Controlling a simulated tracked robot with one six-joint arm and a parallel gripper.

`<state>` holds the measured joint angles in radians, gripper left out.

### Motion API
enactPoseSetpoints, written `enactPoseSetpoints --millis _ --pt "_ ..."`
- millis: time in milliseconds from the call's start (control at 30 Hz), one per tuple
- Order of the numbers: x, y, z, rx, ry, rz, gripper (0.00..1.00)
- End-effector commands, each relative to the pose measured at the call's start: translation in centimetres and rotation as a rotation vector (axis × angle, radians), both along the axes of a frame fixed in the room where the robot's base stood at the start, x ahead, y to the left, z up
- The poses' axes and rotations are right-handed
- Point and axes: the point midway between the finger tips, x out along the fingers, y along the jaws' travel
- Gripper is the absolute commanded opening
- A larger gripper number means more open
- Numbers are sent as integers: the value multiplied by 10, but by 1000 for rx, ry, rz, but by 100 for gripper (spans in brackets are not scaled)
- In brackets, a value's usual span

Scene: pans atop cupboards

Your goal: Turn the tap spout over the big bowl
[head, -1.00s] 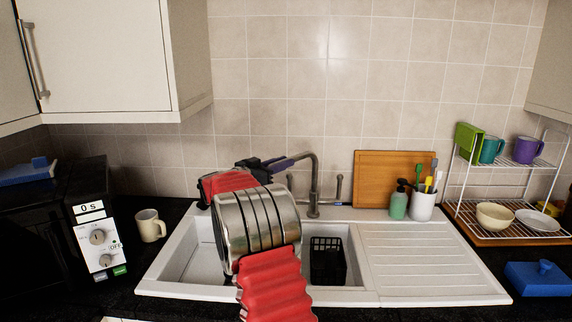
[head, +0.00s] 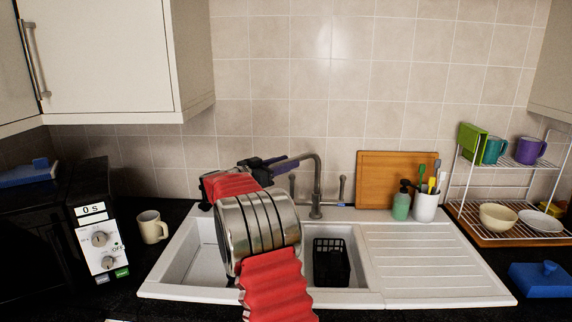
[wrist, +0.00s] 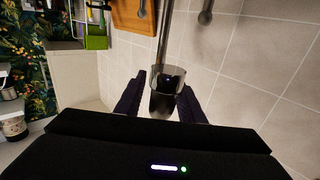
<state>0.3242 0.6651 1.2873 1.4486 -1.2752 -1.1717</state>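The tap (head: 317,185) is a grey metal tap behind the sink, with an upright neck. Its spout bends over to the left, and its end is at my gripper (head: 284,163). In the wrist view the round, dark spout end (wrist: 165,98) sits between the two purple fingers of my gripper (wrist: 163,82). The fingers are apart, one on each side, with a thin gap at the left finger; contact on the right is unclear. The big bowl (head: 203,252) is the left basin of the white sink, partly hidden by my arm. The spout end lies near its right back side.
The small right basin holds a black basket (head: 331,262). A chopping board (head: 385,178), a green soap bottle (head: 401,205) and a white utensil pot (head: 426,207) stand right of the tap. A mug (head: 152,228) and a microwave (head: 100,235) are left. The drainboard (head: 430,262) is clear.

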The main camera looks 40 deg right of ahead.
Motion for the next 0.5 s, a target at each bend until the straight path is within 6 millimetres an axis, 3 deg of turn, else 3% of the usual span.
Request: enactPoseSetpoints --millis 267,500 --pt "1 4 0 0 -1 2 35" --pt "1 30 1 0 -2 4 35"
